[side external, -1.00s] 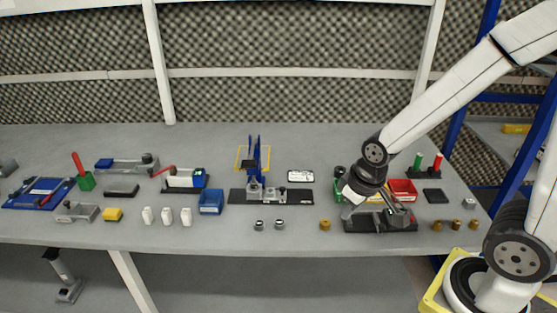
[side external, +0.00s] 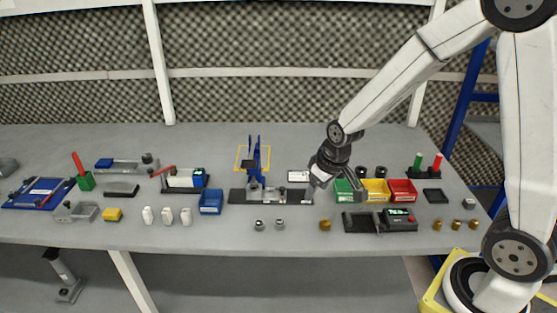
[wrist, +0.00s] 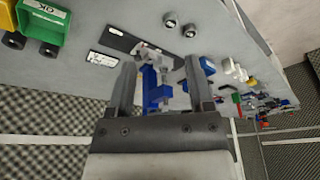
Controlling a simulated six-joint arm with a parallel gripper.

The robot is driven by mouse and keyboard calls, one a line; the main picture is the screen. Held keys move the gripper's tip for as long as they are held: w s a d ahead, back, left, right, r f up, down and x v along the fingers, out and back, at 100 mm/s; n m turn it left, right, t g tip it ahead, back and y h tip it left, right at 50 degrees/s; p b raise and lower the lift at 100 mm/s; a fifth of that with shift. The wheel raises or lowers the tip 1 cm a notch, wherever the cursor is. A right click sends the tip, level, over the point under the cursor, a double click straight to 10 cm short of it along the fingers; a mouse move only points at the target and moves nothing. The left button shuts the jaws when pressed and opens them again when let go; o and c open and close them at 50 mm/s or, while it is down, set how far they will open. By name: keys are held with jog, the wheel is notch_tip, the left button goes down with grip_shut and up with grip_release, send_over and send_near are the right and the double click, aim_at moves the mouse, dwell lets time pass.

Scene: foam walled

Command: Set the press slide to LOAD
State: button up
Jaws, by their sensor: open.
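The press (side external: 256,160), with blue uprights and a yellow frame, stands at the middle of the table. Its long dark base (side external: 297,197) carries small grey metal blocks (side external: 254,190); I cannot tell which is the slide, nor read any LOAD mark. In the wrist view the blue press body (wrist: 150,84) shows between my fingers, with the dark base (wrist: 117,40) beyond. My gripper (side external: 315,184) is just right of the press base's right end, tilted, apart from it as far as I can tell. In the wrist view my gripper (wrist: 161,82) has its fingers apart with nothing held.
A white label plate (side external: 299,176) lies behind the base's right end, close to my gripper. Green (side external: 343,197), yellow (side external: 377,197) and red (side external: 403,195) bins stand to the right, behind a black device (side external: 398,213). Two small grey cylinders (side external: 259,225) sit in front of the press.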

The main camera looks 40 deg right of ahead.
jog(key=w+d+f, duration=0.3)
jog(key=w+d, duration=0.1)
jog(key=w, duration=0.5)
jog(key=t, duration=0.1)
send_near(283, 188)
jog(key=shift+a+f, duration=0.1)
jog(key=shift+f, duration=0.4)
jog(key=shift+w+f, duration=0.1)
jog(key=shift+x, duration=3.8)
jog(key=shift+w, duration=0.1)
jog(key=shift+c, duration=0.2)
grip_shut()
